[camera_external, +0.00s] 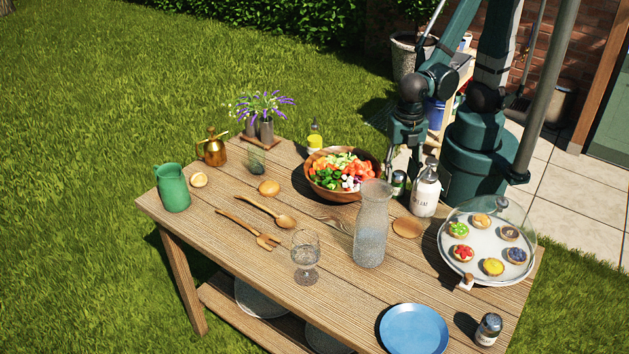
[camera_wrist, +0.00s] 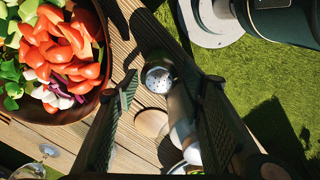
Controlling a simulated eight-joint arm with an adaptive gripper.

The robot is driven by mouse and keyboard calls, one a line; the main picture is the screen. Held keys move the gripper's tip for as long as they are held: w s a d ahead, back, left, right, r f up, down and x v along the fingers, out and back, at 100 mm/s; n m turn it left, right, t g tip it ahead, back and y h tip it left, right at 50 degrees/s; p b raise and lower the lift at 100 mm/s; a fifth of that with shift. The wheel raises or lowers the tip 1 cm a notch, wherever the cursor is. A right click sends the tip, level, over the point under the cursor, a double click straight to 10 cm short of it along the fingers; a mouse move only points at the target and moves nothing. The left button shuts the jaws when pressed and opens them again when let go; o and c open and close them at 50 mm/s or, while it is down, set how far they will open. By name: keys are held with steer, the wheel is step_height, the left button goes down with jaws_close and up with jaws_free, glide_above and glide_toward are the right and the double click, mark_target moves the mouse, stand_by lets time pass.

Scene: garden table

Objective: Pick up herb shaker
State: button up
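A small shaker with a perforated metal lid and a dark greenish body (camera_external: 398,183) stands upright between the salad bowl and the white soap bottle; I take it for the herb shaker. In the wrist view its lid (camera_wrist: 158,79) shows from above, in the space between my two fingers. My gripper (camera_external: 404,160) points down over it, also seen in the wrist view (camera_wrist: 168,84). The fingers are spread apart with nothing held. I cannot tell whether either finger touches the shaker. A second metal-topped shaker (camera_external: 488,329) stands at the table's front right corner.
The wooden salad bowl (camera_external: 343,196) is close on the left, and the white pump bottle (camera_external: 425,192) close on the right. A glass carafe (camera_external: 371,232), a round wooden coaster (camera_external: 407,227) and a domed tart tray (camera_external: 449,262) stand nearby. A blue plate (camera_external: 413,331) lies in front.

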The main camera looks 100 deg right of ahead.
mark_target(398, 185)
steer(key=shift+f, duration=0.15)
steer(key=shift+w+d+f+b, duration=0.1)
steer(key=shift+f+b, duration=0.4)
steer(key=shift+f, duration=0.75)
steer(key=shift+d+f+b, duration=0.1)
steer(key=shift+f+b, duration=0.35)
steer(key=shift+f, duration=0.8)
steer(key=c, duration=0.7)
